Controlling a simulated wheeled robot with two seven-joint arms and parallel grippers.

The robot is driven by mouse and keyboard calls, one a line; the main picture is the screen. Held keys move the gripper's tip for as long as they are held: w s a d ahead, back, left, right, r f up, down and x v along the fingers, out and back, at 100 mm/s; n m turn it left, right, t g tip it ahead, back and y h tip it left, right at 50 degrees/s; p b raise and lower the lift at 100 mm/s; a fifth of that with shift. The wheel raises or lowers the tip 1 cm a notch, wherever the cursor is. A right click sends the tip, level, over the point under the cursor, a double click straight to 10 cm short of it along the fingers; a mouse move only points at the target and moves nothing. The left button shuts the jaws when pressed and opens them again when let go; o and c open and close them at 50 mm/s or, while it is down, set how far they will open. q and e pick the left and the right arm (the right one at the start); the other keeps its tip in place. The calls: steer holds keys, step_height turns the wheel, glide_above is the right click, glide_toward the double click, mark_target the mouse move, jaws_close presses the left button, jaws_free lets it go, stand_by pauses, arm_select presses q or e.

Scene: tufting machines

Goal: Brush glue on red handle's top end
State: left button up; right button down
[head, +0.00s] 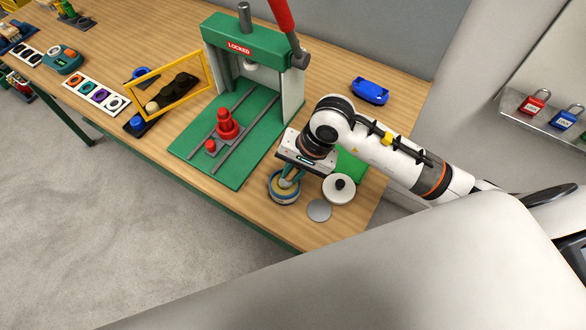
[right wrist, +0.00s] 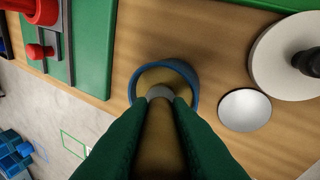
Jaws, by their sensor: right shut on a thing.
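My right gripper (head: 287,181) points down over the glue pot (head: 284,196), a round pot with a blue rim and tan contents. In the right wrist view its green fingers (right wrist: 160,100) are shut on a brush with a tan handle (right wrist: 160,135) and a grey ferrule (right wrist: 159,92). The brush's lower end is over or in the pot (right wrist: 185,68); its bristles are hidden. A red stepped piece (head: 228,125) stands upright on the green press base. A red lever (head: 281,14) is on the press's right side; I cannot tell which is the red handle. My left gripper is not in view.
The green press (head: 228,32) marked LOCKED stands left of my right arm. A white round lid with a black knob (head: 339,189) and a grey disc (head: 319,210) lie beside the pot. A yellow frame (head: 168,84) and a blue object (head: 370,91) are farther off.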

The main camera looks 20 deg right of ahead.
steer(key=shift+s+f+b, duration=0.1)
steer(key=shift+f+b, duration=0.05)
steer(key=shift+b, duration=0.2)
stand_by(1.2)
step_height(320, 180, up, 2)
steer(key=shift+p, duration=0.5)
steer(key=shift+r+p, duration=1.15)
steer(key=shift+r, duration=1.45)
steer(key=shift+d+f, duration=0.1)
steer(key=shift+d, duration=0.15)
steer(key=s+d+r+n+g+b, duration=0.1)
steer(key=d+r+n+g+b, duration=0.1)
steer(key=d+n, duration=0.3)
steer(key=shift+s+d+n+b, duration=0.2)
steer(key=shift+s+n+b, duration=0.15)
steer(key=shift+n+b, duration=0.65)
